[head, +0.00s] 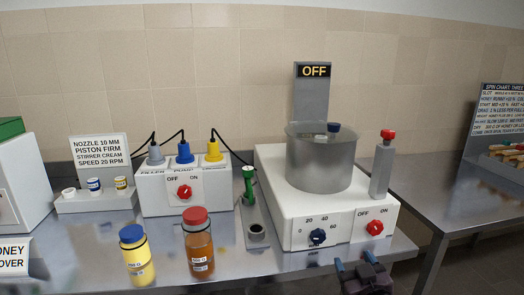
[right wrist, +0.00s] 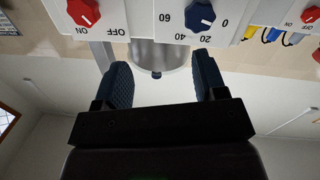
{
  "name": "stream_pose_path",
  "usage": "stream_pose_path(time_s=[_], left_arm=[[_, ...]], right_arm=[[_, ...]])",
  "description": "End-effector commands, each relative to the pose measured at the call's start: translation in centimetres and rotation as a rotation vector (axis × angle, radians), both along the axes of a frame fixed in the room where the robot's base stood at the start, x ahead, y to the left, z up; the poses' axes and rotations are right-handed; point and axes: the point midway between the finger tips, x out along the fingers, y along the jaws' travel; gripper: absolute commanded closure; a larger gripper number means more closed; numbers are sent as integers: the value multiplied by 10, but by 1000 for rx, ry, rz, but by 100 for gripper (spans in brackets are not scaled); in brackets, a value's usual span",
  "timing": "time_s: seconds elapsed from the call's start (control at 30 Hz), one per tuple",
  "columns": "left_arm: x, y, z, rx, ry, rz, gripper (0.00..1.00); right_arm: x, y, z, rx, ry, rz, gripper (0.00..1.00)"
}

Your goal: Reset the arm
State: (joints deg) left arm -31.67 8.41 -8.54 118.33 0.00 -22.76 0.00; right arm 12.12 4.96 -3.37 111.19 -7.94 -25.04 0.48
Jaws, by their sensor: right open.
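My right gripper (head: 358,268) shows at the bottom of the head view, in front of the white machine with the metal drum. In the right wrist view its two blue pads (right wrist: 160,82) stand wide apart with nothing between them. The machine's blue dial (right wrist: 201,17) and red knob (right wrist: 84,12) lie beyond the fingers in that view, apart from them. My left gripper is not in the head view.
The white machine (head: 273,215) carries a metal drum (head: 320,163) and an OFF sign (head: 314,71). A blue-capped jar (head: 137,256) and a red-capped jar (head: 199,245) stand left, near a white switch box (head: 159,196). Another table (head: 440,185) is at right.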

Motion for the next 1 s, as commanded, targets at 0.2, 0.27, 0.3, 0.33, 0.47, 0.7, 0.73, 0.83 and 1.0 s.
stream_pose_path(time_s=[0.2, 0.27, 0.3, 0.33, 0.47, 0.7, 0.73, 0.83, 1.0], left_arm=[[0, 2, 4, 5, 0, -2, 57], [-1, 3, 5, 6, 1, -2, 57], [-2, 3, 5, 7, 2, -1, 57], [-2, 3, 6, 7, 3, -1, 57], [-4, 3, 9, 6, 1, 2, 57], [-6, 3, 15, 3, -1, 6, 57], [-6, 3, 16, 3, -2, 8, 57], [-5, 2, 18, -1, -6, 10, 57], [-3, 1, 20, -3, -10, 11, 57]], right_arm=[[-74, -14, -61, 56, 120, 14, 35], [-95, -17, -77, 69, 158, 12, 35], [-110, -20, -88, 78, 187, 10, 35], [-121, -21, -96, 82, 209, 8, 35], [-171, -31, -129, 91, 307, -11, 35], [-264, -48, -183, 84, 490, -59, 35], [-273, -50, -187, 83, 508, -64, 35], [-296, -56, -198, 81, 550, -80, 35], [-312, -59, -204, 81, 580, -91, 35]])
